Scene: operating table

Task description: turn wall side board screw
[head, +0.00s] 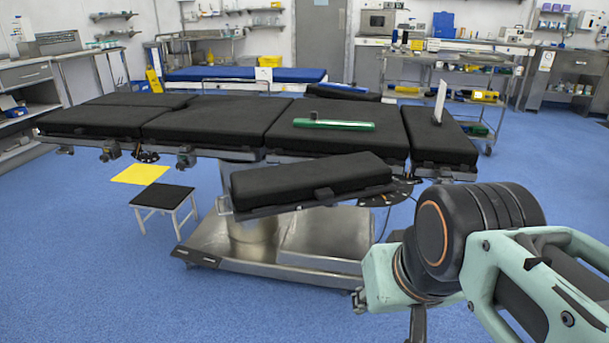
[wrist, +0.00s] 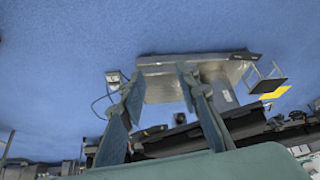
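The operating table (head: 205,122) has black cushions and stands on a metal base (head: 255,235). A separate black side board (head: 310,178) hangs lower, along the near side. Dark clamps sit along the table's near rail, one with a knob (head: 110,150). I cannot tell which part is the screw. My arm is at the lower right in the head view; its fingers are mostly out of frame there. In the wrist view my gripper (wrist: 160,76) is open and empty, its two fingers apart. The table appears upside down beyond them, with its base (wrist: 165,65) above.
A green object (head: 335,125) and an upright white card (head: 439,102) are on the table. A small stool (head: 163,197) and a yellow sheet (head: 139,174) are at the left. A wheeled cart (head: 455,82) stands behind. The near blue floor (head: 110,290) is clear.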

